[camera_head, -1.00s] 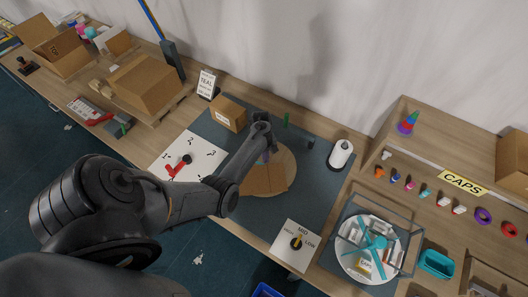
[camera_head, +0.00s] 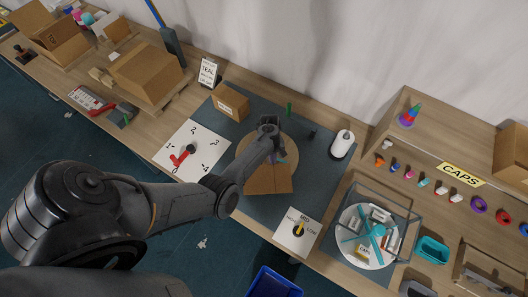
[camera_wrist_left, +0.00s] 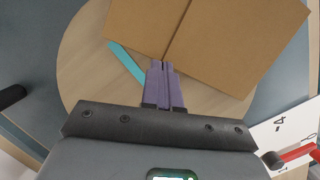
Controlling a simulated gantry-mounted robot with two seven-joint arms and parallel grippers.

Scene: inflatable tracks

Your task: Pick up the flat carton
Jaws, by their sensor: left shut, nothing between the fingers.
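The flat carton (camera_head: 268,180) is a brown folded cardboard sheet lying on a round wooden board (camera_head: 243,154) on the dark mat. It also fills the top of the left wrist view (camera_wrist_left: 215,35), with a fold line across it. My left gripper (camera_head: 275,154) is above the board at the carton's edge. In the left wrist view its purple fingers (camera_wrist_left: 164,72) are together with nothing between them, and their tips reach the carton's edge near the fold. Whether they touch it I cannot tell. My right gripper is not in view.
A small closed box (camera_head: 230,103) stands behind the board. A numbered white panel with a red lever (camera_head: 181,158) is to the left, and a MID/LOW dial panel (camera_head: 297,232) is in front. A wire-framed round tray (camera_head: 348,240) and a white roll (camera_head: 342,144) are to the right.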

